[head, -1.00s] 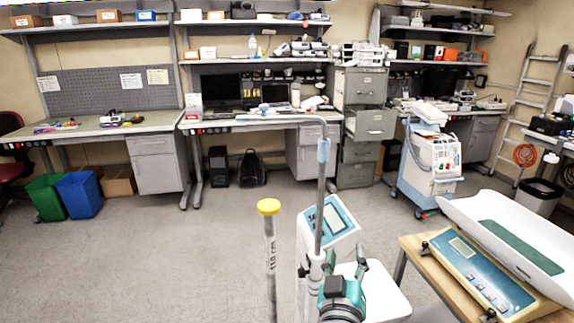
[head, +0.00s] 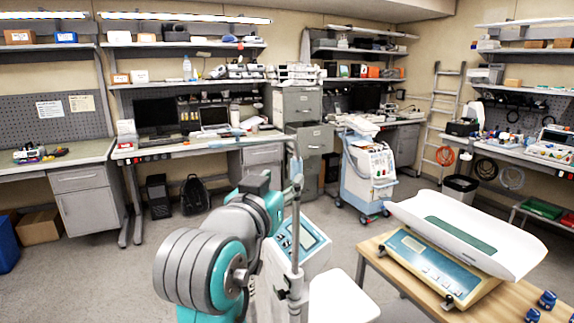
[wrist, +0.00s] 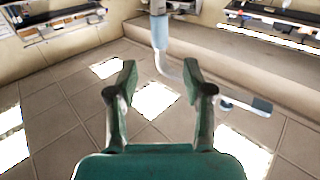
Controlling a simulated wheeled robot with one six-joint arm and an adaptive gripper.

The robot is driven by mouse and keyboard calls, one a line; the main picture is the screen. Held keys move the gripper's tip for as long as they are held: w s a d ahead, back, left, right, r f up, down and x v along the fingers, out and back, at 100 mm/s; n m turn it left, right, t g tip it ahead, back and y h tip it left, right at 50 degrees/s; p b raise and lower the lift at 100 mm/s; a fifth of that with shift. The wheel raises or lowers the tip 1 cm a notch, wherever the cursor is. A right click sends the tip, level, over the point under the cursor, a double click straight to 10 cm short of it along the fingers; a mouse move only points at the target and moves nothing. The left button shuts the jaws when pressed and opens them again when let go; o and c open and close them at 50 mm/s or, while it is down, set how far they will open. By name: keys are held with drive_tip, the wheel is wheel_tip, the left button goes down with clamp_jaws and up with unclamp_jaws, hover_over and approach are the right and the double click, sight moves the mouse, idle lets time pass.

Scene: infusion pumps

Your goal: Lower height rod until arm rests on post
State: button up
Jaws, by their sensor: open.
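The height rod (head: 296,215) stands upright beside the column with a tilted display (head: 300,240). A light-blue sleeve (head: 297,170) is near its top. Its thin arm (head: 235,142) reaches left from the rod's top, high above the column. The yellow-capped post is not visible in the head view now. In the wrist view my gripper (wrist: 160,72) is open and empty. The blue sleeve (wrist: 159,30) and bent rod (wrist: 170,70) show beyond and between its fingertips, apparently not gripped; depth is unclear. My robot arm hides part of the column in the head view.
A wooden table (head: 373,250) with a baby scale (head: 430,262) stands at the right. A white wheeled machine (head: 370,175) stands behind. Benches and a drawer cabinet (head: 297,105) line the back. Open floor lies between the column and benches.

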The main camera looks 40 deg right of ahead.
sight(295, 166)
drive_tip(key=x, duration=1)
drive_tip(key=shift+d, duration=0.1)
drive_tip(key=c, duration=0.9)
